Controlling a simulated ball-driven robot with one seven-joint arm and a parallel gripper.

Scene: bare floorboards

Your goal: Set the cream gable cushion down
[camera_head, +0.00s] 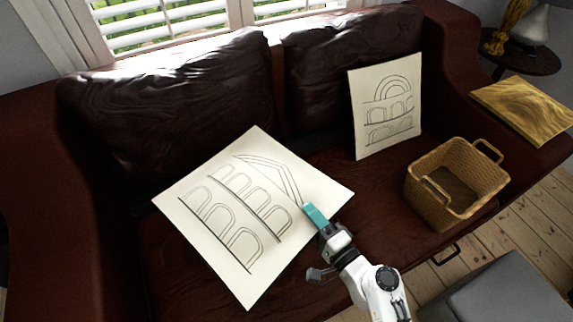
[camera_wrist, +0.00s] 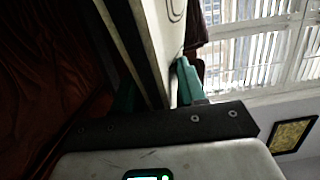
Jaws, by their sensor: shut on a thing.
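The cream gable cushion (camera_head: 250,205), printed with arches under a gable line, is tilted over the left part of the dark red sofa in the head view. My gripper (camera_head: 314,216) is shut on its right edge; one teal finger lies over the printed face. In the wrist view the cushion (camera_wrist: 148,40) runs edge-on between the two teal fingers of my gripper (camera_wrist: 155,85). Whether its lower edge touches the seat I cannot tell. A second cream cushion (camera_head: 385,108), with a round arch drawing, leans upright against the right backrest.
The dark red sofa (camera_head: 330,160) has bare seat between the two cushions. A wicker basket (camera_head: 437,203) stands on the right of the seat. A wooden board (camera_head: 525,108) lies on the right armrest. A grey ottoman (camera_head: 500,290) stands in front.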

